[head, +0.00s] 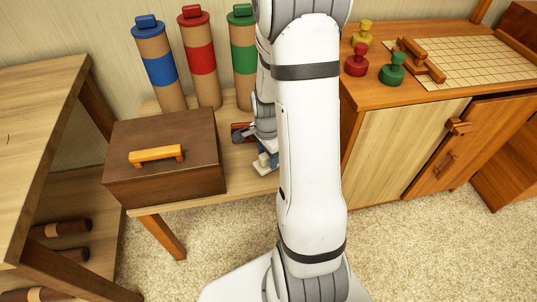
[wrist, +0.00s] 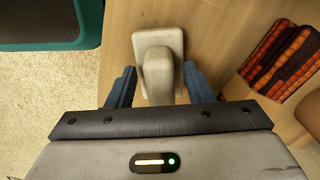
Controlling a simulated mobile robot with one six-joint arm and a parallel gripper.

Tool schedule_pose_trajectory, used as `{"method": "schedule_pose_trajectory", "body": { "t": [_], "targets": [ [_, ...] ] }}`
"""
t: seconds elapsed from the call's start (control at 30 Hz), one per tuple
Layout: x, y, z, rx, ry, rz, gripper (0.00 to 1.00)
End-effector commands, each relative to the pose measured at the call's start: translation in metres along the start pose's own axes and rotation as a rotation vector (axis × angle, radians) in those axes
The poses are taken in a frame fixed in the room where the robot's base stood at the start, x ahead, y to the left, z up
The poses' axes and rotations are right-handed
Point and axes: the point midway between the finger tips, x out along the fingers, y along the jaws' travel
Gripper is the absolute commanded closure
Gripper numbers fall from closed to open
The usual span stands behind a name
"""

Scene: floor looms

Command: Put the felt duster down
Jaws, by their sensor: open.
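The felt duster (wrist: 158,50) is a cream block with a raised, rounded handle. In the wrist view it rests on the light wooden table top (wrist: 215,30). My gripper (wrist: 160,88) is open, with one blue finger on each side of the duster's handle. Gaps show between the fingers and the handle. The handle's near end is hidden behind the gripper body. In the head view my gripper (head: 264,150) is low over the small table, and my arm hides much of that spot.
A brown box (head: 200,150) with an orange handle stands left of my gripper. Blue-, red- and green-capped tubes (head: 205,75) stand behind. Orange-and-dark patterned pieces (wrist: 285,60) lie right of the duster. A cabinet (head: 400,150) with coloured knobs on top is at right.

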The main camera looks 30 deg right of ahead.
Motion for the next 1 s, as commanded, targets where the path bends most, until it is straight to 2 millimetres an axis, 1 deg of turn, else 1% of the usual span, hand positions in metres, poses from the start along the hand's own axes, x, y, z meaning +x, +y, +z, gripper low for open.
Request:
{"method": "schedule_pose_trajectory", "body": {
  "t": [0.17,0.4,0.5,0.6,0.77,0.87,0.97,1.0],
  "targets": [
    [-0.025,-0.001,0.000,-0.001,0.002,-0.004,0.53],
    [-0.078,-0.001,0.000,-0.001,0.002,-0.004,0.53],
    [-0.097,-0.001,0.000,-0.001,0.002,-0.004,0.53],
    [-0.111,-0.001,0.000,-0.001,0.001,-0.003,0.53],
    [-0.123,0.000,0.002,-0.015,0.001,-0.003,0.53],
    [-0.136,0.004,0.013,-0.111,0.006,-0.012,0.53],
    [-0.158,0.015,0.037,-0.320,0.017,-0.028,0.53],
    [-0.168,0.022,0.048,-0.429,0.023,-0.036,0.53]
  ]
}}
